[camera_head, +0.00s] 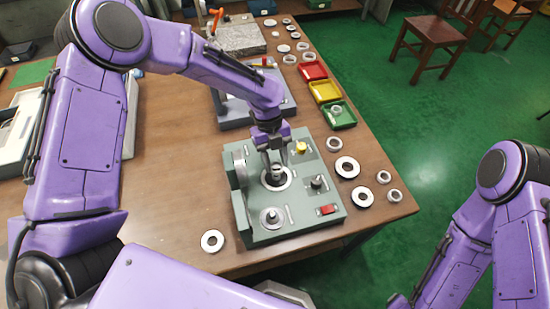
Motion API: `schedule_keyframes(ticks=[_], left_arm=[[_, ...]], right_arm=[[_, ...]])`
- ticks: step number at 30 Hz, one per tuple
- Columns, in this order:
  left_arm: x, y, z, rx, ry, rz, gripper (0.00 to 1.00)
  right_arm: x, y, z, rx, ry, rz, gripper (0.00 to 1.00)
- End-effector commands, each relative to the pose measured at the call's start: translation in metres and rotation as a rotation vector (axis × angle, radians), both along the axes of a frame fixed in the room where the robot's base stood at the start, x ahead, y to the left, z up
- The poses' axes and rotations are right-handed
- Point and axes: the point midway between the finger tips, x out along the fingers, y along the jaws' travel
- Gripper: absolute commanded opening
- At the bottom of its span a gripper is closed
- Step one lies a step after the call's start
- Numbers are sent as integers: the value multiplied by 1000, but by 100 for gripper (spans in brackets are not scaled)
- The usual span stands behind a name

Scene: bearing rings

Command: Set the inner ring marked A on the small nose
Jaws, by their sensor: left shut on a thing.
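My left gripper (277,165) reaches down over the grey-green fixture (295,208) and is shut on a small metallic ring-like part (277,173). It is at a dark round seat with a pale rim (268,186); I cannot tell whether the part touches the seat. A silver post on a round disc (270,216) stands at the fixture's front left, and a dark short post (317,183) at its right. Which post is the small nose is not clear. No letter A is readable on any ring. My right arm shows at the right; its gripper is out of view.
Red, yellow and green trays (324,91) stand behind at right. The table's left middle is clear.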

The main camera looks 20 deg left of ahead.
Motion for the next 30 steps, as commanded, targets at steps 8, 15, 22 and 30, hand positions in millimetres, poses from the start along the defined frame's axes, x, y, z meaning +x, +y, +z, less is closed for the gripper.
schedule_keyframes(ticks=[8, 15, 22, 30], left_arm=[[0, 0, -10, -1, 0, 0, 12], [0, 0, -17, -1, 0, 0, 12], [0, 0, -24, -1, -1, 0, 12], [0, 0, -32, 0, 0, 0, 12]], right_arm=[[0, 0, -7, 0, 0, 0, 68], [0, 0, -11, 0, 0, 0, 68], [0, 0, -15, 0, 0, 0, 68], [0, 0, -21, 0, 0, 0, 68]])
